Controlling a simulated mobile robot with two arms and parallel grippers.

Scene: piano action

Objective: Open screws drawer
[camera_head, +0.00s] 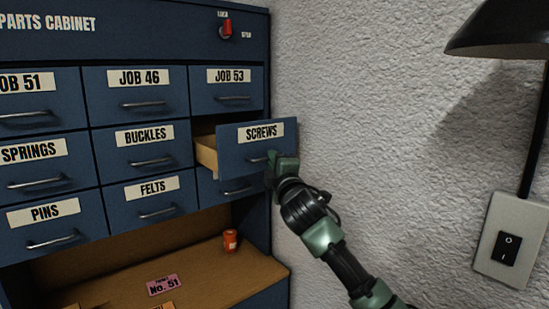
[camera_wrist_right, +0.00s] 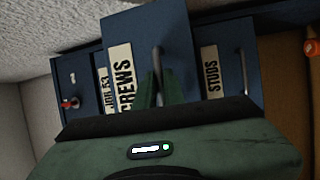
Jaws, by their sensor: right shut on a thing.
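The blue SCREWS drawer (camera_head: 246,142) is pulled partly out of the parts cabinet (camera_head: 150,50) in the head view, with its pale wooden side showing. My right gripper (camera_head: 276,163) is at the drawer's front and is shut on its metal handle (camera_head: 257,159). In the right wrist view the SCREWS drawer (camera_wrist_right: 150,50) is straight ahead, with its handle (camera_wrist_right: 158,65) at the fingers (camera_wrist_right: 157,92). The inside of the drawer is hidden. My left gripper is out of view.
Closed drawers surround it, with JOB 53 (camera_head: 229,88) above and the STUDS drawer (camera_wrist_right: 222,60) below. A red switch (camera_head: 226,30) sits at the cabinet's top. An orange container (camera_head: 230,240) stands on the shelf (camera_head: 200,268). A textured wall is close on the right.

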